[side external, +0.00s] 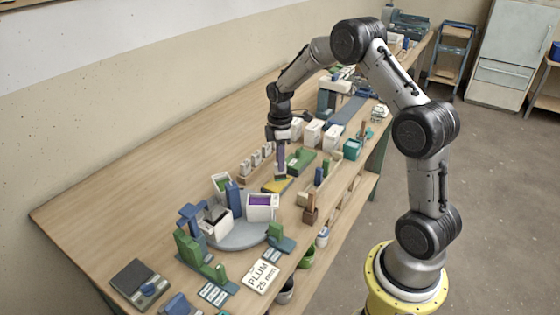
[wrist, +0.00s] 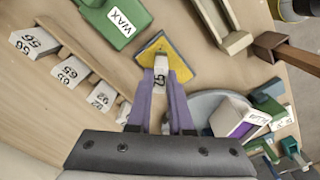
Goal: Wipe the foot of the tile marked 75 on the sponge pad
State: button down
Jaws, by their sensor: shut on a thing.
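My gripper (wrist: 161,78) has purple fingers, shut on a small pale tile (wrist: 161,66). The tile's mark is small and turned, and appears to read 75. The yellow sponge pad (wrist: 150,50) with a dark edge lies under and around the tile's far end in the wrist view. In the side view my gripper (side external: 281,174) points down at the yellow pad (side external: 275,187). The tile is hard to make out there. I cannot tell whether its foot touches the pad or hangs just above it.
Several other marked tiles (wrist: 70,72) stand along a wooden rail, left in the wrist view. A green WAX container (wrist: 115,18) is beyond the pad. A grey turntable (side external: 240,238) with white buckets (side external: 262,207) is close by. Bare table lies at the left (side external: 130,210).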

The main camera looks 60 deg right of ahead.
jog(key=shift+a+f, duration=0.1)
jog(key=shift+a, duration=0.65)
jog(key=shift+a, duration=0.1)
jog(key=shift+s+a, duration=0.1)
jog(key=shift+a, duration=0.7)
jog(key=shift+d, duration=0.1)
jog(key=shift+d, duration=0.85)
jog(key=shift+d, duration=0.1)
jog(key=shift+d, duration=0.8)
jog(key=shift+r, duration=0.2)
